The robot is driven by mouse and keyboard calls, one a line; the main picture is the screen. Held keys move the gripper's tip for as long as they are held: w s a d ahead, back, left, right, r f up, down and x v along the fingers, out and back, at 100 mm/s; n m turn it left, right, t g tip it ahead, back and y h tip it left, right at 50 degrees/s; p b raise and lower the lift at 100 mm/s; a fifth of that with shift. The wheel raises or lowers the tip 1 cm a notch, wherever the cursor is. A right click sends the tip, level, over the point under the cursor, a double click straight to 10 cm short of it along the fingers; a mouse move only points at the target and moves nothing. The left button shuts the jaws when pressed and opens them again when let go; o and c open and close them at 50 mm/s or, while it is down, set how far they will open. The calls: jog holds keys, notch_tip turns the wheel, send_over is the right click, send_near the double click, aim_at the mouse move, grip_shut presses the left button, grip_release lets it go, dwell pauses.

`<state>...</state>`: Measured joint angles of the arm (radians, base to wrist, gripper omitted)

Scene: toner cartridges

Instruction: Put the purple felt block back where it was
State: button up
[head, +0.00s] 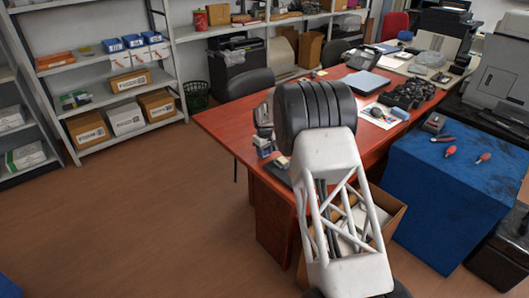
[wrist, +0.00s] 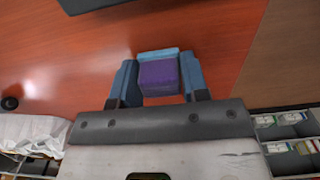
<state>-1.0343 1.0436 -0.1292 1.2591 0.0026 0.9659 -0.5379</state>
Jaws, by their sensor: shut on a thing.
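In the wrist view the purple felt block (wrist: 158,76) sits between the two blue fingers of my gripper (wrist: 159,70), with both fingers against its sides. A light blue strip (wrist: 158,53) shows along the block's far edge; I cannot tell whether it is part of the block or a separate thing. Below the fingers is the reddish desk top (wrist: 225,25); the gap between block and desk is hard to judge. In the head view my arm stands in front of the red desk (head: 225,117), and the purple block cannot be made out there.
A laptop (head: 366,82) and dark parts (head: 408,94) lie farther back on the desk. A blue-covered table (head: 440,200) with red-handled tools stands at right. An open cardboard box (head: 392,212) is below my arm. Floor at left is clear.

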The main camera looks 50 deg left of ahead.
jog(key=shift+f, duration=0.1)
jog(key=o, duration=0.9)
notch_tip(320, 180, up, 12)
dwell(0.6)
dwell(0.6)
dwell(0.4)
